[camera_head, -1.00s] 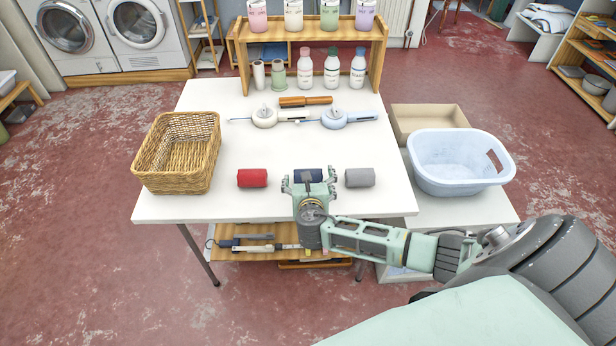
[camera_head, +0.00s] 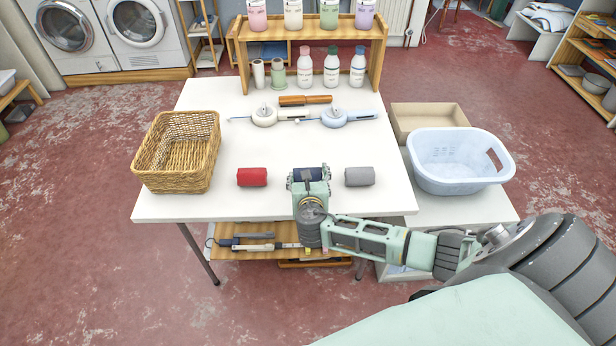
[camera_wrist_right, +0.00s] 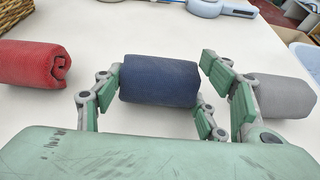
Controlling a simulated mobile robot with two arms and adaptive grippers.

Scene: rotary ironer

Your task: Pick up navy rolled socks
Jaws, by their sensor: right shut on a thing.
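The navy rolled socks (camera_wrist_right: 160,82) lie between the fingers of my right gripper (camera_wrist_right: 162,88), which is shut on them at both ends. In the head view the navy roll (camera_head: 308,174) shows only in part behind my right gripper (camera_head: 308,178). I cannot tell whether the roll touches the table or is slightly lifted. A red roll (camera_head: 252,177) lies to the left of it and a grey roll (camera_head: 359,176) to the right, both apart from the navy one. My left gripper is not in view.
A wicker basket (camera_head: 212,150) stands at the table's left. A pale blue laundry basket (camera_head: 430,180) stands on a lower surface at right, by a cardboard box (camera_head: 398,124). Bottles (camera_head: 331,68) and irons (camera_head: 264,118) are farther back. The table's middle is clear.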

